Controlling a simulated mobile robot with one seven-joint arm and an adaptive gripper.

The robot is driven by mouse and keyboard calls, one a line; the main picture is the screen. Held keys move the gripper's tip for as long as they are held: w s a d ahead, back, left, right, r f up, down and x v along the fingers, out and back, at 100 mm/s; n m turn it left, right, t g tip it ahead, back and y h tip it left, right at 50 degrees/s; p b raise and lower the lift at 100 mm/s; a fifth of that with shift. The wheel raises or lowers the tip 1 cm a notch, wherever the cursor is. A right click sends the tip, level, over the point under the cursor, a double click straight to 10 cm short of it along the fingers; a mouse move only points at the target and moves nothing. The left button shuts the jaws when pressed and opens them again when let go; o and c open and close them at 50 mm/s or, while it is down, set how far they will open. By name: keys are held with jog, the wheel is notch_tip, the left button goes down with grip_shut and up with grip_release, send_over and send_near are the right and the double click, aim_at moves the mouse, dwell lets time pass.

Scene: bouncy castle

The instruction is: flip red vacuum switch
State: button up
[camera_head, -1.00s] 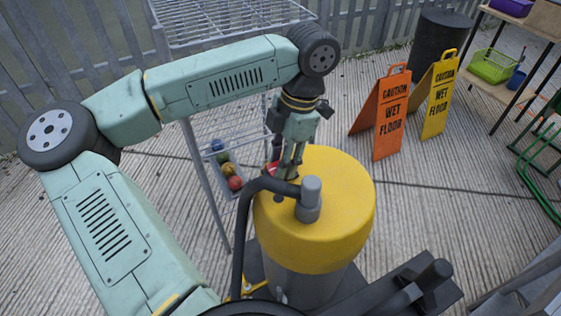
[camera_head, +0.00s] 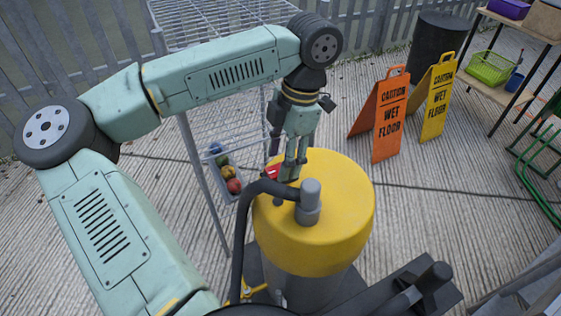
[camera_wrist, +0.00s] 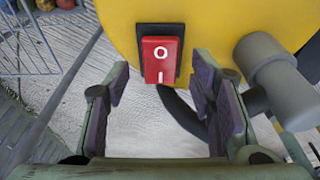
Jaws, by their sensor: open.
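The vacuum (camera_head: 335,220) has a yellow top and a grey body. Its red rocker switch (camera_wrist: 160,58), marked O and I in a black frame, shows in the wrist view on the side of the yellow top. In the head view the red switch (camera_head: 273,173) is partly hidden behind my fingers. My gripper (camera_wrist: 160,92) is open and empty, with its two fingers apart on either side below the switch. In the head view my gripper (camera_head: 287,172) points down at the far left edge of the yellow top. I cannot tell whether a finger touches it.
A black hose (camera_head: 240,230) with a grey connector (camera_head: 310,200) rises on the vacuum, close to my gripper. A wire rack (camera_head: 190,20) with a bin of coloured balls (camera_head: 229,173) stands behind. Wet floor signs (camera_head: 383,115) stand at right.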

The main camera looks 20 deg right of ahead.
jog(key=v, duration=1)
jog(key=shift+o, duration=0.4)
